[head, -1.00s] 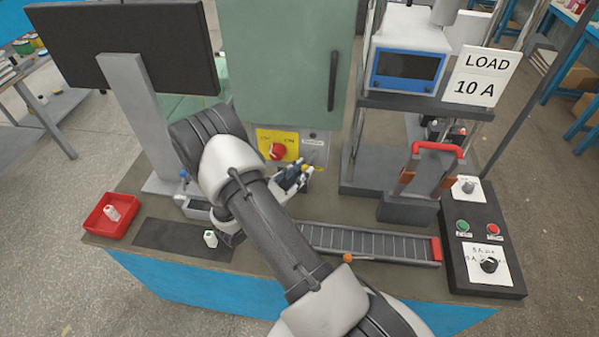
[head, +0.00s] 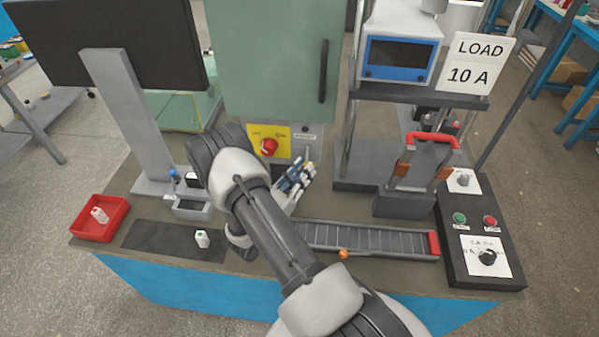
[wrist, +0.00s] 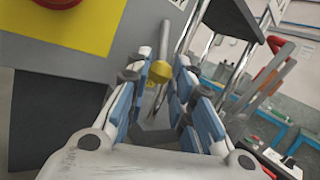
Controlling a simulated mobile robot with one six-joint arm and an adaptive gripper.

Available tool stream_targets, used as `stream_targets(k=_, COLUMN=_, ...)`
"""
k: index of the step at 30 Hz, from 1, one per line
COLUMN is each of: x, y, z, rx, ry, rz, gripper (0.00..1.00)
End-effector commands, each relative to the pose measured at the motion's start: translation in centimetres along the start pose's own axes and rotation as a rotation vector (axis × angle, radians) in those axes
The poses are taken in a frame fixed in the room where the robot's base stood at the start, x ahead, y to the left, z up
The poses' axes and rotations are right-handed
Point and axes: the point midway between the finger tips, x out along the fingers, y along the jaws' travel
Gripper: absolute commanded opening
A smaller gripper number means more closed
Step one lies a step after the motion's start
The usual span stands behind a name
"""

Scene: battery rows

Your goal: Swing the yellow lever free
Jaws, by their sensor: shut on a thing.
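The yellow lever shows as a round yellow knob (wrist: 160,71) in the wrist view, between the tips of my gripper (wrist: 161,75). My gripper is shut on it. In the head view my gripper (head: 303,173) is at the lower right of the green cabinet's front, with blue-grey fingers pointing away to the upper right. Only a bit of yellow (head: 311,165) shows at its fingertips there. The fingers hide most of the lever's stem and its mount.
A red knob (head: 269,146) on a yellow plate is left of my gripper. A grey frame (head: 345,174) with a blue-faced unit (head: 401,51) stands close on the right. A roller track (head: 360,239) lies in front. A red tray (head: 78,222) is at left.

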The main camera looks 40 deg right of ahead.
Motion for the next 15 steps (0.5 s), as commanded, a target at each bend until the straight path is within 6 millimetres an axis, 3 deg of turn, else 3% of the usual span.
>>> stream_targets(k=14, x=0.05, y=-0.15, z=-0.13, rx=-0.019, ry=-0.010, rz=0.003, gripper=0.00)
stream_targets(k=15, x=0.05, y=-0.15, z=-0.13, rx=-0.019, ry=-0.010, rz=0.003, gripper=0.22)
